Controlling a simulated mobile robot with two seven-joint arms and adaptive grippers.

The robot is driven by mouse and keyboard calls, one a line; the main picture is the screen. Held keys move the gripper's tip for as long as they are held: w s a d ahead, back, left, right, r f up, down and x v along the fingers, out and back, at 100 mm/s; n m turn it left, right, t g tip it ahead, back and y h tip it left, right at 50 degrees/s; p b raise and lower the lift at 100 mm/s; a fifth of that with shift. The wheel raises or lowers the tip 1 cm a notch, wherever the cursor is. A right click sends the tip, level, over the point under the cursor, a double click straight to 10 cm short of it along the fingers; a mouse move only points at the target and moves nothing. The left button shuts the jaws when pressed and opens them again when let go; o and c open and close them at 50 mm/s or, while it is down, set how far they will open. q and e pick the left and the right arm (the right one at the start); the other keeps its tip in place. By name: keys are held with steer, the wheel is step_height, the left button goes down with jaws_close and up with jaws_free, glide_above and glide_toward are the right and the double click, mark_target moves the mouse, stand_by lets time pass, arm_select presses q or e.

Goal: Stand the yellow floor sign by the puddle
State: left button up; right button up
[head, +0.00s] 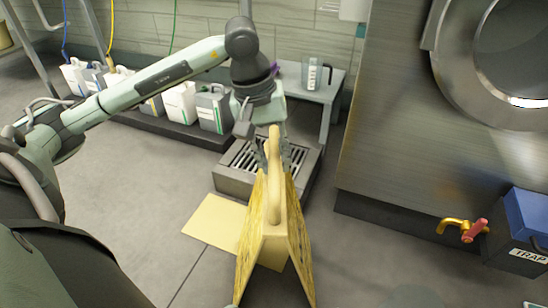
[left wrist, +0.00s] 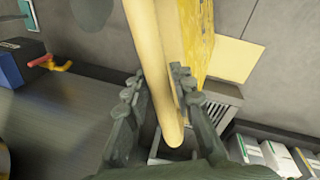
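The yellow floor sign (head: 272,235) is an A-shaped sign with a pale handle on top. It is upright in the middle of the head view, and its lower edges run towards the bottom of the picture. In the left wrist view its handle (left wrist: 165,95) lies between my fingers. Whether the feet touch the floor is not clear. A faint round patch, perhaps the puddle (head: 412,297), shows at the bottom edge. My right gripper is out of view.
A pale yellow square (head: 213,222) lies on the floor left of the sign. A floor grate (head: 240,182) is behind it. Jugs (head: 182,103) stand on a low rack. A steel machine (head: 390,150) and a blue-lidded trap box (head: 522,235) are at right. Floor between sign and machine is clear.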

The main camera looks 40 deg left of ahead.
arm_select(q)
steer(key=shift+o, duration=1.2)
